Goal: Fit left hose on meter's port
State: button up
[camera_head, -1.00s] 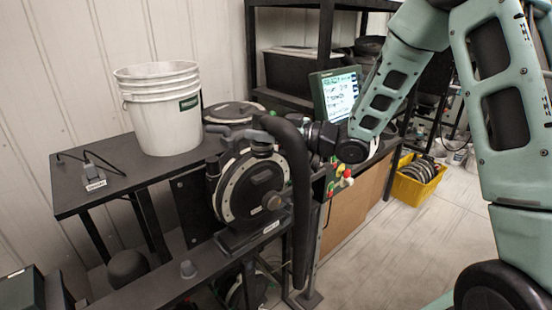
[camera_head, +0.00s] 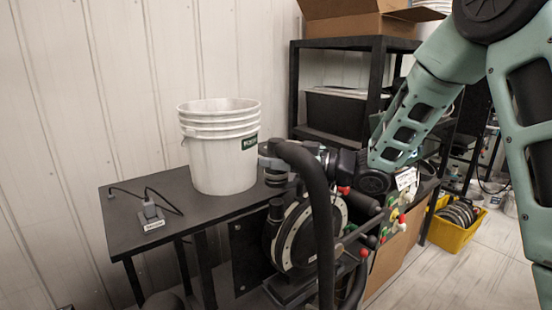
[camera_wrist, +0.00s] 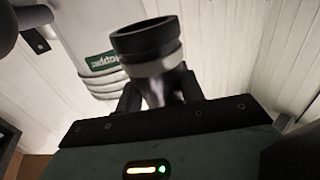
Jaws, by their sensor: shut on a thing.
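The seed meter (camera_head: 312,232), a dark round disc housing with a pale ring, stands at the bench's right end. A dark upright stub (camera_head: 276,208) shows at its top left; I cannot tell for sure that it is the port. My gripper (camera_head: 274,163) is shut on the end of a thick black hose (camera_head: 320,205), above the meter. The hose arches up and hangs down in front of the meter. In the wrist view, the hose's dark round cuff (camera_wrist: 147,40) with a grey band sticks up between the fingers (camera_wrist: 160,92). The cuff looks apart from the stub.
A white bucket (camera_head: 222,165) stands on the black bench (camera_head: 125,215), close behind and left of the cuff. A small cabled device (camera_head: 150,215) lies left. Red and green knobs (camera_head: 388,222) are at right, with a yellow crate (camera_head: 453,235) on the floor beyond.

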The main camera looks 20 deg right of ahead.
aim_at(277, 202)
jog(key=shift+f+b, duration=2.9)
jog(key=shift+f, duration=0.95)
jog(key=shift+f+b, duration=0.4)
jog(key=shift+f, duration=0.1)
jog(key=o, duration=1.2)
jog(key=shift+d, duration=0.15)
jog(key=b+v, duration=0.4)
jog(key=v, duration=1.3)
jog(key=shift+s, duration=0.25)
